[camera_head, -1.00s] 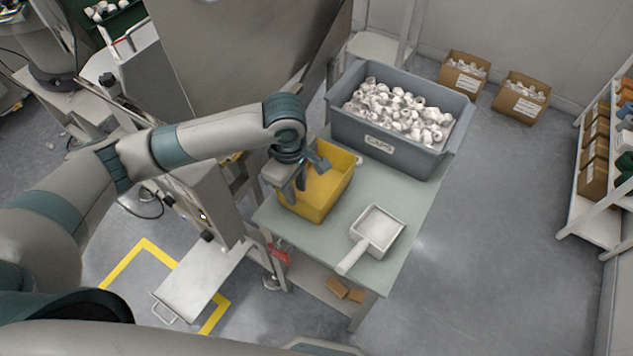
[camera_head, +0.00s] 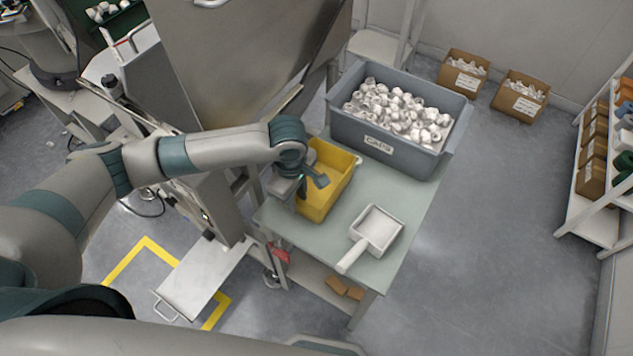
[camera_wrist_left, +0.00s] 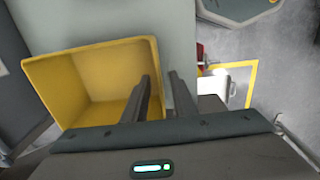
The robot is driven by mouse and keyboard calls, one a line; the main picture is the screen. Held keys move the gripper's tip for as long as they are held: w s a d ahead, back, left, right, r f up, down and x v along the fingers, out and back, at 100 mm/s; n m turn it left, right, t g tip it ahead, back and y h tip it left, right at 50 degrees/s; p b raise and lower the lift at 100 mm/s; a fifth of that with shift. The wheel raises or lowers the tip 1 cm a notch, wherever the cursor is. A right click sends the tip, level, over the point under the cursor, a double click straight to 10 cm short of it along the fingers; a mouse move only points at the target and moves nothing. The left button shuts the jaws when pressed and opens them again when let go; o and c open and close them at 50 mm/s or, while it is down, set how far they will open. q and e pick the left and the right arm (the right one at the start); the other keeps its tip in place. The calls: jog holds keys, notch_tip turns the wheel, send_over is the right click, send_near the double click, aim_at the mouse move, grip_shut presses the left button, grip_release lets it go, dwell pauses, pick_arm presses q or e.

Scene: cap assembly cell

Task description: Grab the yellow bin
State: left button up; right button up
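The yellow bin (camera_head: 333,194) stands open-topped on the grey-green table (camera_head: 392,193) in the head view. In the left wrist view the bin (camera_wrist_left: 85,60) fills the left side, and its inside looks empty. My left gripper (camera_head: 311,185) is at the bin's left front side. In the left wrist view the gripper (camera_wrist_left: 160,76) has a gap between its fingers, with one finger over the bin's inside and the other beyond its right wall. I cannot tell whether either finger touches the wall. My right gripper is not in view.
A large grey bin of white caps (camera_head: 370,150) stands behind the yellow bin. A white scoop (camera_head: 377,229) lies on the table to the right. A metal machine (camera_head: 225,60) stands close on the left. Open floor lies right of the table.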

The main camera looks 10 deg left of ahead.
pick_arm(q)
grip_shut()
dwell(1.3)
